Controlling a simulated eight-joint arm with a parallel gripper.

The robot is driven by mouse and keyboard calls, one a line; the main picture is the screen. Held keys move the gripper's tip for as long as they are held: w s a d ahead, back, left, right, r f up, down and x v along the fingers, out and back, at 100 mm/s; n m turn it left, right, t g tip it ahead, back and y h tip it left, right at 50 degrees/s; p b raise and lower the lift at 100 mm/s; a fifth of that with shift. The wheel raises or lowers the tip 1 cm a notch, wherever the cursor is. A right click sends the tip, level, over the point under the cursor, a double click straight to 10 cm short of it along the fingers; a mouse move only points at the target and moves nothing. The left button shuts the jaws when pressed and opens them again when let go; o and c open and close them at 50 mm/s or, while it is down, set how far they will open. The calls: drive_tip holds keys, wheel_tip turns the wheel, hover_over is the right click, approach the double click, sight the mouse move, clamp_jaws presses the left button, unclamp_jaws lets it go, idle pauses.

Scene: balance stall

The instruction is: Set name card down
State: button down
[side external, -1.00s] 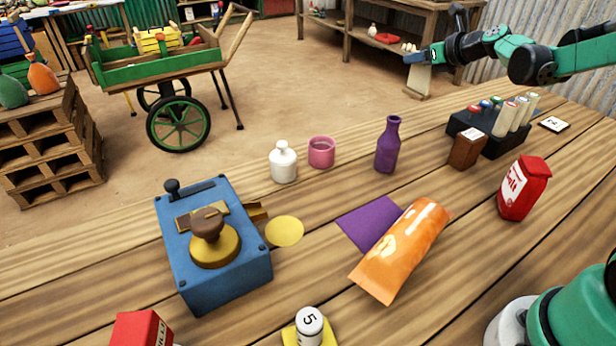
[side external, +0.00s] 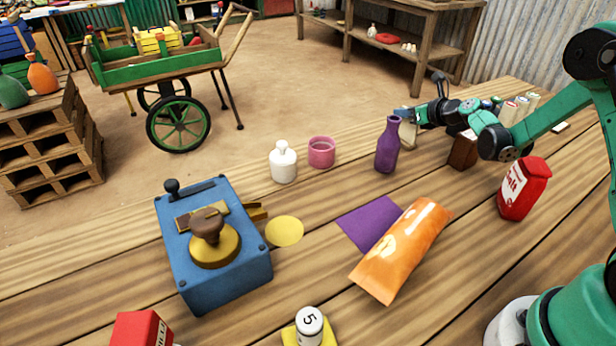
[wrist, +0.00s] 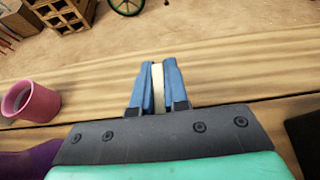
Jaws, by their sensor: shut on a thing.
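My gripper (side external: 410,115) is above the far side of the wooden table, just right of the purple bottle (side external: 388,146). In the wrist view its two blue fingers (wrist: 158,90) are shut on a thin cream card (wrist: 158,86), seen edge-on. I take this to be the name card; any writing on it is hidden. In the side view the card (side external: 407,134) hangs below the fingers, partly behind the bottle. I cannot tell whether its lower edge touches the table.
A pink cup (side external: 321,152) and white bottle (side external: 283,163) stand left of the purple bottle. A brown box (side external: 463,152) and red salt packet (side external: 523,188) are to the right. An orange bag (side external: 402,250) lies on a purple sheet (side external: 362,222) in front.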

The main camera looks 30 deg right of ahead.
drive_tip(key=shift+f, duration=0.15)
drive_tip(key=c, duration=0.9)
unclamp_jaws()
